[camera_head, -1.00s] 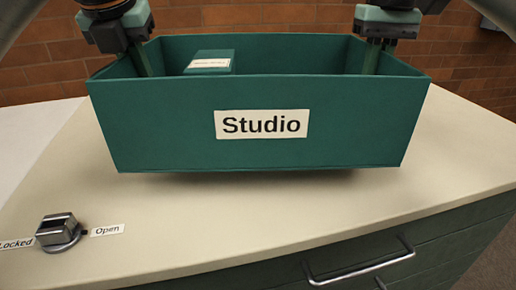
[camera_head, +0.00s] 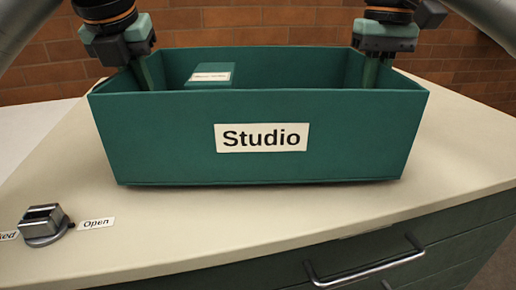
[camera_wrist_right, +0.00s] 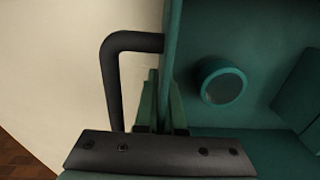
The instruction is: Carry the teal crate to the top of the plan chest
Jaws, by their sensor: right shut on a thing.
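The teal crate (camera_head: 350,150), labelled "Studio", is upright and level over the pale top of the plan chest (camera_head: 230,230). Its base is on or barely above that top; I cannot tell which. My left gripper (camera_head: 149,78) is at the crate's left end wall, its fingers down at the rim and apparently closed on it. My right gripper (camera_head: 371,74) is shut on the right end wall. The wrist view shows its fingers (camera_wrist_right: 160,108) at the wall, beside a black handle (camera_wrist_right: 116,75). The fingertips are partly hidden. A small labelled teal box (camera_head: 209,75) lies inside the crate.
A metal latch knob (camera_head: 43,222) stands on the top at the front left, near an "Open" label (camera_head: 96,223). A round teal item (camera_wrist_right: 221,84) shows inside the crate. A drawer handle (camera_head: 370,268) is on the chest front. A brick wall (camera_head: 240,27) stands behind.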

